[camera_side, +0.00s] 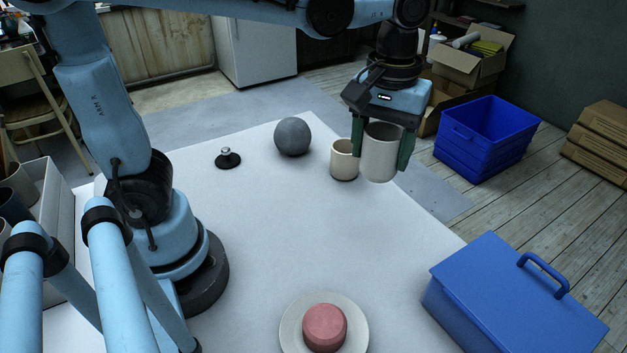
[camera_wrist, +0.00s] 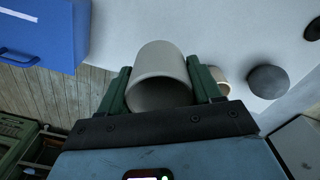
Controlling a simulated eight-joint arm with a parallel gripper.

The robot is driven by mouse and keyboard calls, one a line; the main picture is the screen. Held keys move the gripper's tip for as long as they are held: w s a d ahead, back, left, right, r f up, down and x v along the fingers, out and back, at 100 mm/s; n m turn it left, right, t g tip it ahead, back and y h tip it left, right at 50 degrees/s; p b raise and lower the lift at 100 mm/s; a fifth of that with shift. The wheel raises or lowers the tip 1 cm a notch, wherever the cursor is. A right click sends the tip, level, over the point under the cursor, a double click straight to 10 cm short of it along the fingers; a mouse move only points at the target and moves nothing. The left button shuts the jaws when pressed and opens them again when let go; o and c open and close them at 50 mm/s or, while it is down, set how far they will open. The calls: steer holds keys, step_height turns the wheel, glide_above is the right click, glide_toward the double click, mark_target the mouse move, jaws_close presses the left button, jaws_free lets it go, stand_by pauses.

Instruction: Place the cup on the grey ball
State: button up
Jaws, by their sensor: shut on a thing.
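A pale cup (camera_side: 380,153) is held between the two green fingers of my gripper (camera_side: 384,150), above the right side of the white table. The cup hangs below the gripper body, and it also fills the middle of the wrist view (camera_wrist: 160,75), between the fingers (camera_wrist: 163,88). The grey ball (camera_side: 292,136) rests on the table to the left of the held cup. In the wrist view the ball (camera_wrist: 267,82) lies to the right of the gripper. A smaller cream cup (camera_side: 344,160) stands just left of the held cup; it is partly hidden in the wrist view (camera_wrist: 219,78).
A small black knobbed object (camera_side: 228,157) stands left of the ball. A plate (camera_side: 289,331) with a pink round block (camera_side: 324,327) lies at the front. A blue lidded box (camera_side: 500,300) is at front right. The table's middle is clear.

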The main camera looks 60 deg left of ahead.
steer(key=w+a+r+n, duration=0.1)
steer(key=a+n, duration=0.1)
steer(key=a, duration=0.3)
steer(key=w+a+r+n, duration=0.2)
steer(key=a, duration=0.3)
steer(key=n, duration=0.4)
glide_above(292, 120)
steer(key=f, duration=0.4)
steer(key=shift+d+f, duration=0.25)
steer(key=shift+f, duration=0.15)
steer(key=shift+a+f, duration=0.3)
steer(key=shift+a, duration=0.1)
steer(key=shift+f, duration=1.9)
steer(key=shift+f, duration=0.2)
steer(key=o, duration=1.2)
